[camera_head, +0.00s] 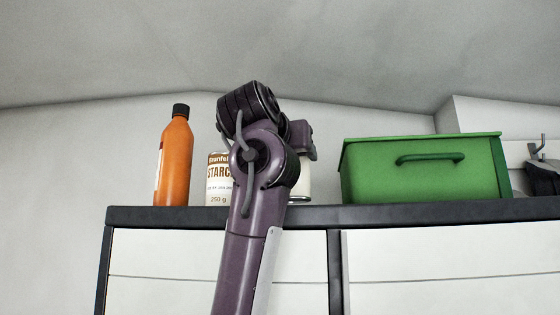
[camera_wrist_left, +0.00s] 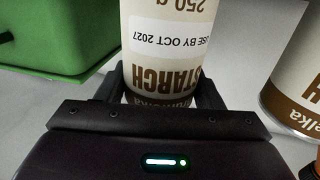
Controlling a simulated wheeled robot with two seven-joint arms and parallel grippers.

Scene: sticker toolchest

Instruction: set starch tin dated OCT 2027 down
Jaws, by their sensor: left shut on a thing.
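The starch tin dated OCT 2027 (camera_wrist_left: 165,45) is cream with brown lettering and a white "USE BY OCT 2027" label, upside down in the left wrist view. My left gripper (camera_wrist_left: 157,92) is shut on it, with a finger on each side. In the head view this tin (camera_head: 303,185) shows only as a strip behind my left arm. Its lower edge is about level with the shelf top (camera_head: 400,212); whether it touches is unclear. My left fingers are hidden there. My right gripper is in neither view.
A second starch tin (camera_head: 218,182) stands left of my arm; it also shows in the wrist view (camera_wrist_left: 297,85). An orange bottle (camera_head: 174,160) stands farther left. A green toolbox (camera_head: 425,172) is close to the held tin's right.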

